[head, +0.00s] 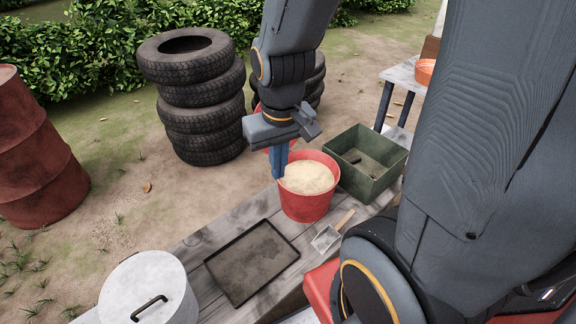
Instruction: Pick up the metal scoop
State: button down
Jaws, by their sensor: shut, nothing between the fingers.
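The metal scoop (326,238) lies on the grey wooden bench just in front of the red bucket. It has a shiny square pan and a light wooden handle (344,220) pointing up and to the right. My gripper (279,176) points down at the left rim of the red bucket (306,203), above and to the left of the scoop and apart from it. The gripper is shut and holds nothing. The bucket is filled with pale grainy material (309,178).
A black tray (252,262) lies on the bench (213,240) left of the scoop. A white lidded pot (148,289) stands at the front left. A green bin (375,185) stands right of the bucket. Tyre stacks (203,135) and a rusty barrel (35,150) stand on the ground behind.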

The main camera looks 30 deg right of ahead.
aim_at(329, 236)
jog(key=k, duration=1.2)
jog(key=z, duration=0.7)
jog(key=i, duration=1.1)
jog(key=u, duration=0.2)
